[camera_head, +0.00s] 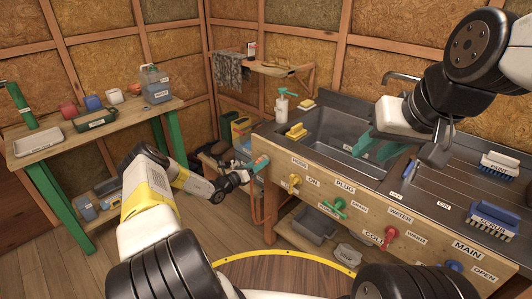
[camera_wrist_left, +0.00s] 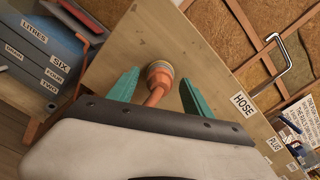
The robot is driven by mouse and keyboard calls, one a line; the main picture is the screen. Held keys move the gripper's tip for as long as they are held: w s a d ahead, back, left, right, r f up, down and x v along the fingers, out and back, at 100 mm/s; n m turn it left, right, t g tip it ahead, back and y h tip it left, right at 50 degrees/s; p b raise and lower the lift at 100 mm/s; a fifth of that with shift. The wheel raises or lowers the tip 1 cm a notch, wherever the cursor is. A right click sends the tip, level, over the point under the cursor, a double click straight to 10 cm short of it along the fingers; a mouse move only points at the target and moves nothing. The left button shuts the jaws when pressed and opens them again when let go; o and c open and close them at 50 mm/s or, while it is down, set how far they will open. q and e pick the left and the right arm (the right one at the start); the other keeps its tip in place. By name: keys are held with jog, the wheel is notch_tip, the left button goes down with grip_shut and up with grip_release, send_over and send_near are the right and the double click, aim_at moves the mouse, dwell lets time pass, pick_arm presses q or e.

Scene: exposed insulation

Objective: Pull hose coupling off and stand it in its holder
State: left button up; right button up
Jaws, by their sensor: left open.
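The hose coupling (camera_wrist_left: 159,73) is an orange fitting with a pale ring, set against the wooden end panel of the sink bench in the left wrist view. An orange hose (camera_wrist_left: 154,97) runs from it towards my wrist. My left gripper (camera_wrist_left: 157,88) is open, with one teal finger on each side of the coupling and hose, and gaps show on both sides. In the head view my left gripper (camera_head: 257,164) is at the bench's left end and hides most of the coupling. I cannot make out the holder.
The sink bench (camera_head: 333,184) has a HOSE label (camera_head: 299,161), coloured knobs and brushes on top. A side table (camera_head: 87,133) with a jug and cups stands left. A labelled blue-grey container (camera_wrist_left: 45,55) shows in the left wrist view. Floor between is clear.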

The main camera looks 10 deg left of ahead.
pick_arm(q)
jog(key=v, duration=0.9)
dwell(0.4)
jog(key=shift+r, duration=0.1)
jog(key=s+d+r+m+g, duration=0.4)
jog(key=r+m, duration=0.3)
jog(key=r, duration=0.1)
jog(key=s+d+r+m+g, duration=0.4)
jog(key=r+m, duration=0.2)
jog(key=r, duration=0.2)
jog(key=s+d+r+m+g, duration=0.4)
jog(key=d+r+m, duration=0.1)
jog(key=r+m, duration=0.25)
jog(key=s+a+r+m+t+y, duration=0.1)
jog(key=s+a+r+m+y, duration=0.1)
jog(key=s+r+m, duration=0.3)
jog(key=s+a+r+m+t+y, duration=0.1)
jog(key=s+r+m, duration=0.4)
jog(key=s, duration=0.7)
jog(key=s+a+r+m+t+y, duration=0.1)
jog(key=s+a+r+m+y, duration=0.3)
jog(key=s+r, duration=0.3)
jog(key=s+m+y, duration=0.1)
jog(key=s, duration=0.1)
jog(key=shift+s+r+t, duration=0.3)
jog(key=shift+r, duration=0.05)
